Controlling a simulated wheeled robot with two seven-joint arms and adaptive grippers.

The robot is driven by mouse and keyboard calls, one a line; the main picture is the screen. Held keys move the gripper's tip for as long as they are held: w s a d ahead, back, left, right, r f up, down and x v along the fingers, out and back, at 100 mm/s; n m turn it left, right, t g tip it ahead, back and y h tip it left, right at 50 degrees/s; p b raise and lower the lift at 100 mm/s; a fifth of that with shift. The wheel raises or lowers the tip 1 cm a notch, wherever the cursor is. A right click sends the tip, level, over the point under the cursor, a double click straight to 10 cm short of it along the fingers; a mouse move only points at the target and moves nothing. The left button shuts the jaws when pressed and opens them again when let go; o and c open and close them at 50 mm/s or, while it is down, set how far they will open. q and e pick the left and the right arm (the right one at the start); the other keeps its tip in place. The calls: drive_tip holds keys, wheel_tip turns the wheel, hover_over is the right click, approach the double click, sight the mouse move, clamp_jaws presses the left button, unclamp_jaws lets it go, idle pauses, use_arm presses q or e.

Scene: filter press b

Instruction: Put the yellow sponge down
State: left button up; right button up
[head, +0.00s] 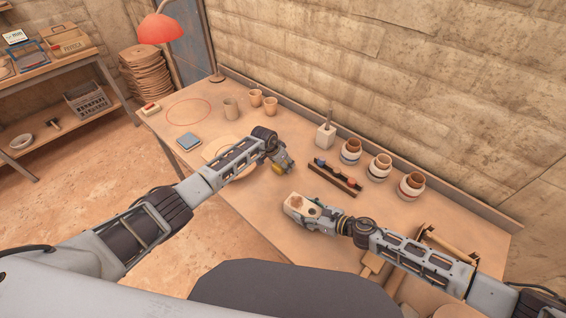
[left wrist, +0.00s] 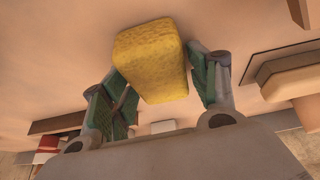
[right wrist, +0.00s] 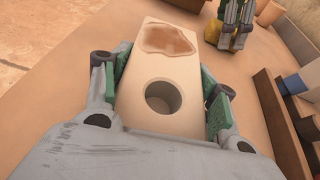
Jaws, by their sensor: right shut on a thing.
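The yellow sponge (left wrist: 152,58) is between the two green-padded fingers of my left gripper (left wrist: 165,85) in the left wrist view. The fingers look spread, with a narrow gap at the sponge's right side. In the head view my left gripper (head: 283,164) is low over the middle of the table and mostly hides the sponge. A bit of the sponge (right wrist: 240,42) also shows below that gripper in the right wrist view. My right gripper (right wrist: 163,88) is shut on a pale block (right wrist: 185,70) with a round hole and a brown patch; the block also shows in the head view (head: 298,204).
A dark rack (head: 335,179) with small coloured pieces stands right of my left gripper. Cups (head: 231,108), a blue-grey pad (head: 189,141) and a round board (head: 216,152) are to the left.

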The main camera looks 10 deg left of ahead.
use_arm(q)
drive_tip(key=shift+o, duration=0.3)
drive_tip(key=shift+r, duration=0.2)
drive_tip(key=v, duration=1.1)
drive_tip(key=shift+s+a+r, duration=0.15)
drive_tip(key=shift+s+r, duration=0.05)
drive_tip(key=shift+r, duration=0.15)
idle(0.3)
drive_tip(key=shift+o, duration=0.5)
drive_tip(key=shift+r, duration=0.1)
